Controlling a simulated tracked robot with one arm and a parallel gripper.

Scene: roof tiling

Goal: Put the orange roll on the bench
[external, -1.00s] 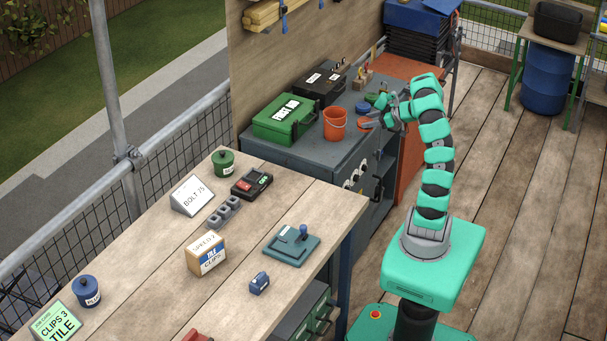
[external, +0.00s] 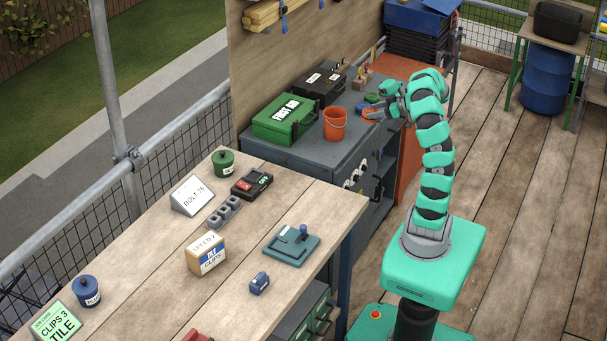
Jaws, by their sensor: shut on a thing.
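My gripper (external: 376,112) is over the right end of the grey cabinet top (external: 300,160), beside the orange bucket. The wooden bench (external: 150,270) fills the front left, apart from my gripper.
The bench holds a green pot (external: 223,163), a sign (external: 192,195), a clips box (external: 206,254), a teal tool (external: 292,243) and a blue pot (external: 87,291). The orange bucket (external: 335,124) and first aid case (external: 286,118) stand near my gripper. Bare planks lie between the bench items.

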